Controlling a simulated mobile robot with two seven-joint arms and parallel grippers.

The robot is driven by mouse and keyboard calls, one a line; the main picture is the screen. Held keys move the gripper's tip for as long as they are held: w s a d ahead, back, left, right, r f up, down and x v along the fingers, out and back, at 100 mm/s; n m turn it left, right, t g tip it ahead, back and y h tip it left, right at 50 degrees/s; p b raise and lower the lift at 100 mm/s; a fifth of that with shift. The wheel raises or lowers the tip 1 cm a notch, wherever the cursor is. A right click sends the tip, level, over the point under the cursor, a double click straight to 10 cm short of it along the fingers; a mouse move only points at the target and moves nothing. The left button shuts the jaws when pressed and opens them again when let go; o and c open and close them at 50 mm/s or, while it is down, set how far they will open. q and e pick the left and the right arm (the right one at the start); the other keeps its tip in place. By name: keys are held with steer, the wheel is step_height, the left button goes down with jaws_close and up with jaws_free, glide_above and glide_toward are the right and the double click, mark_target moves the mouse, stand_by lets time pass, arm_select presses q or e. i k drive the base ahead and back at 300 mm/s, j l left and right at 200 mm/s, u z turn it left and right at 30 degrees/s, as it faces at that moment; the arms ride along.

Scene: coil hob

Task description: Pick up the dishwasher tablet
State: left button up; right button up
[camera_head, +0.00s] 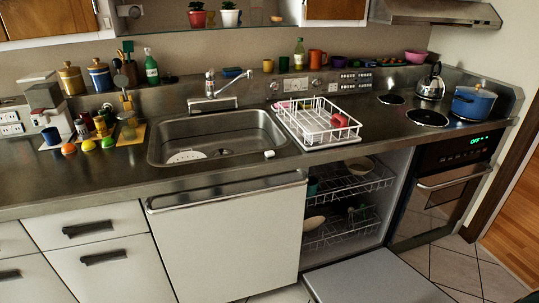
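A small white block (269,154), which looks like the dishwasher tablet, lies at the front right rim of the sink (158,150). It is too small to make out any detail. Neither of my grippers shows in the head view, and nothing is seen touching the block.
A white dish rack (312,130) holding a red item stands right of the block. Below, the dishwasher door (375,280) is lowered, with wire racks (350,188) inside. A blue pot (473,102) and kettle (431,84) are at the right. The counter's front left is clear.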

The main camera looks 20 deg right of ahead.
mark_target(268, 154)
steer(key=z, duration=0.4)
steer(key=i+j+z, duration=0.1)
steer(key=z, duration=0.65)
steer(key=j+z, duration=0.15)
steer(key=z, duration=0.25)
steer(key=i+j+z, duration=0.1)
steer(key=j+z, duration=0.25)
steer(key=j, duration=0.15)
steer(key=j+z, duration=0.35)
steer(key=j, duration=0.15)
steer(key=i, duration=0.05)
